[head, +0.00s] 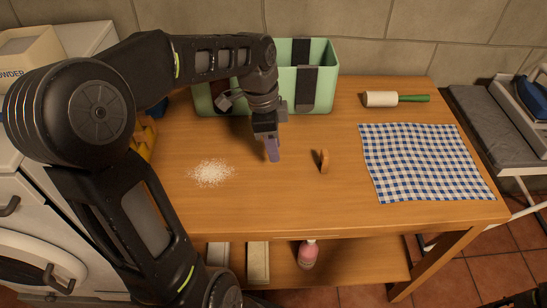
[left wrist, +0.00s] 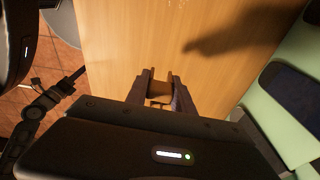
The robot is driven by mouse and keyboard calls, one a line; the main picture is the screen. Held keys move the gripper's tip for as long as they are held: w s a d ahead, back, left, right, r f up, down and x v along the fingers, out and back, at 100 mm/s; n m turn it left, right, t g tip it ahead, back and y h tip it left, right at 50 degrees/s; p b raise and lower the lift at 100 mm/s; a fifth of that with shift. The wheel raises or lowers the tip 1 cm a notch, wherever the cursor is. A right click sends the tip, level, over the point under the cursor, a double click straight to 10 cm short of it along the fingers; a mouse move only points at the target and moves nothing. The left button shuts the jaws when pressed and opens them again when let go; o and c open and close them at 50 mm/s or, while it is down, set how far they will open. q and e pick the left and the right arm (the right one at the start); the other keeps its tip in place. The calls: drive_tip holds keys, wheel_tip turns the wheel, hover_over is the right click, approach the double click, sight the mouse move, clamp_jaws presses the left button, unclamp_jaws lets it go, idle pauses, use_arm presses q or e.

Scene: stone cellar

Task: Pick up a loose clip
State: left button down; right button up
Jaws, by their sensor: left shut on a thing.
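My left gripper (head: 268,138) points down over the middle of the wooden table, in front of the green bin. My right gripper is not recognisable in either view.
The green bin (head: 324,85) with dark straps stands at the table's back. White grains (head: 212,173) lie left, a small brown object (head: 323,161) right of the gripper. A white roller with green handle (head: 382,99) and a checked cloth (head: 425,162) lie farther right. The front is clear.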

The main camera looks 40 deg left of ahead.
use_arm(q)
drive_tip(key=shift+r, duration=1.8)
